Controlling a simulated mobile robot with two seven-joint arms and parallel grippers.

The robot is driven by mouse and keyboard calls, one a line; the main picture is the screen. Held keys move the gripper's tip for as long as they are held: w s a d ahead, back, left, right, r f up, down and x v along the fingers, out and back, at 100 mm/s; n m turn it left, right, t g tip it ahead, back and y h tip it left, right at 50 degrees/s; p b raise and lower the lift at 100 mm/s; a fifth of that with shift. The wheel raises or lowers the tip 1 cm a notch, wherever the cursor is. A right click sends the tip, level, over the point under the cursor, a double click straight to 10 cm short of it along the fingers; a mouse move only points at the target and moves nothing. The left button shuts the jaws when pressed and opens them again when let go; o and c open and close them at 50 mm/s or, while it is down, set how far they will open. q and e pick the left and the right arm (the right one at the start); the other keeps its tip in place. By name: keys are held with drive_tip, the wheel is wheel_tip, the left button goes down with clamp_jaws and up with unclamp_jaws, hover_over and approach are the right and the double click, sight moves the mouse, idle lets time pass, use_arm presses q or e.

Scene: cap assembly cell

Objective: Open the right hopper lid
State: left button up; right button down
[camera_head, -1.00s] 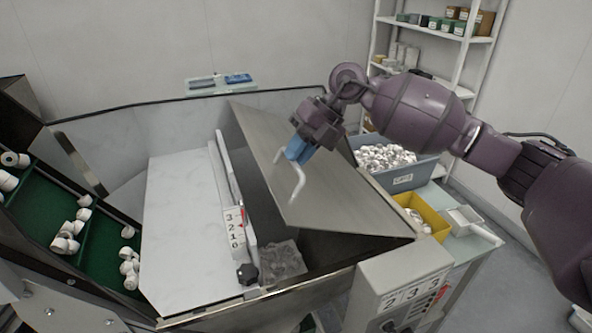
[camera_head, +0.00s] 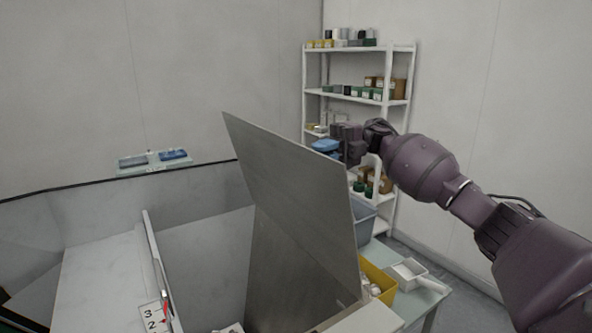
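The right hopper lid (camera_head: 290,190), a grey metal panel, stands raised and steep at the middle of the view. Its handle is hidden from this side. The hopper opening (camera_head: 205,265) shows to the left of the lid. My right gripper (camera_head: 323,146), with blue fingertips, is just above and beyond the lid's upper edge, toward its right part. Whether it touches the lid or the handle cannot be told, and its finger gap is not clear. My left gripper is not in view.
A yellow bin (camera_head: 379,283), a white scoop-like tray (camera_head: 408,273) and a blue-grey bin (camera_head: 363,218) sit right of the lid. A shelf rack (camera_head: 398,48) stands behind my arm.

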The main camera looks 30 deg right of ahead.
drive_tip(key=shift+d+y+b, duration=0.45)
drive_tip(key=shift+d+y, duration=0.25)
drive_tip(key=shift+d, duration=1.25)
drive_tip(key=c, duration=1.2)
unclamp_jaws()
drive_tip(key=shift+a, duration=0.1)
drive_tip(key=shift+o, duration=0.2)
drive_tip(key=shift+d, duration=0.2)
drive_tip(key=d+b, duration=0.3)
drive_tip(key=d, duration=0.7)
drive_tip(key=shift+w+d+f, duration=0.25)
drive_tip(key=shift+f, duration=0.15)
